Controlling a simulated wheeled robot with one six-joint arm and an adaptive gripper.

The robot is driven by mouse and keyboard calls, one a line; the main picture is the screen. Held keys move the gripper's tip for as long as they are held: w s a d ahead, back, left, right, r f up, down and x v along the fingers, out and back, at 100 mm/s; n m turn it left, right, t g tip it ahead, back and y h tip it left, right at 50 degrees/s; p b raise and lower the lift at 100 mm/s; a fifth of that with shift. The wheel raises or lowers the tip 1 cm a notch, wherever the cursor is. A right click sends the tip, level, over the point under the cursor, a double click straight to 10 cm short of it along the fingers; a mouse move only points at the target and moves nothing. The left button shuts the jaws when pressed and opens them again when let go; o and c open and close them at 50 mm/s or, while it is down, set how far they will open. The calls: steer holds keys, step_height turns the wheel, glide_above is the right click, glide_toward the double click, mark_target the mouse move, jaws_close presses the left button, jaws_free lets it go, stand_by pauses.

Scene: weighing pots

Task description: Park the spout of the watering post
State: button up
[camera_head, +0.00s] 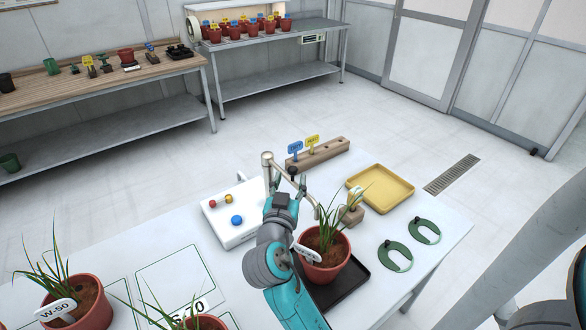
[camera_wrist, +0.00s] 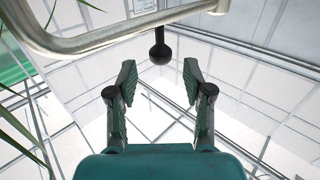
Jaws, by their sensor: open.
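The watering post (camera_head: 267,172) is a pale metal upright behind my gripper. Its tubular spout (camera_head: 312,200) reaches from the post's top to the right, and its outlet end hangs close to the plant in the potted plant (camera_head: 325,272). In the wrist view the spout tube (camera_wrist: 110,38) crosses the top of the picture. A black knob (camera_wrist: 159,50) hangs below it, beyond my fingertips and roughly centred between them. My gripper (camera_head: 285,184) is open and empty beneath the spout; its two teal fingers also show in the wrist view (camera_wrist: 159,78). My arm hides part of the post's surroundings.
The pot stands on a black tray (camera_head: 350,287). A white box with coloured knobs (camera_head: 222,232) is left of my arm. A labelled wooden block (camera_head: 325,155), a yellow tray (camera_head: 380,205) and green rings (camera_head: 396,268) lie around. More pots (camera_head: 75,312) stand front left.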

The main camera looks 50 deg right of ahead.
mark_target(292, 173)
steer(key=shift+x, duration=2.5)
jaws_close()
